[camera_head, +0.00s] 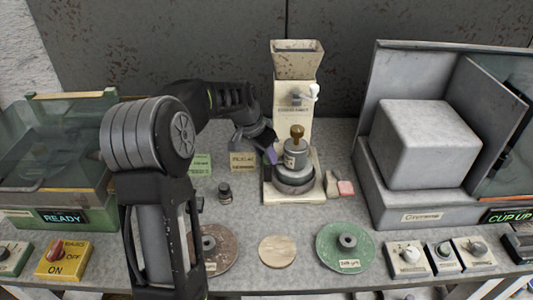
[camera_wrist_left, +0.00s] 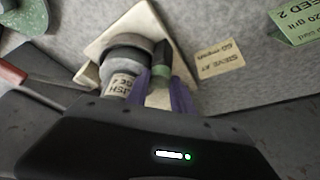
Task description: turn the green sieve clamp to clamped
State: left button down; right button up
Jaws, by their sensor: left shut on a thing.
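The green sieve clamp (camera_wrist_left: 160,72) shows in the left wrist view as a dark lever with a green band, beside the grey round sieve housing on a cream base. My left gripper (camera_head: 271,154) reaches in from the left at the cream mill's side in the head view. In the left wrist view its purple fingers (camera_wrist_left: 162,98) are shut on the clamp, one on each side. In the head view the clamp is hidden by the gripper. The cream mill (camera_head: 292,122) has a hopper on top and a brown knob in front. My right gripper is not in view.
A tan label card (camera_head: 243,167) and a green card (camera_head: 202,165) stand left of the mill. A red-ended tool (camera_head: 346,188) lies to its right. Brown, wooden and green discs (camera_head: 331,252) lie in front. Large grey housings (camera_head: 425,145) fill the right.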

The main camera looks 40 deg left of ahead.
pick_arm(q)
jog(key=c, duration=1.1)
grip_release()
jog(key=b+v, duration=0.1)
jog(key=v, duration=0.6)
jog(key=shift+s+r, duration=0.2)
jog(key=shift+r, duration=0.15)
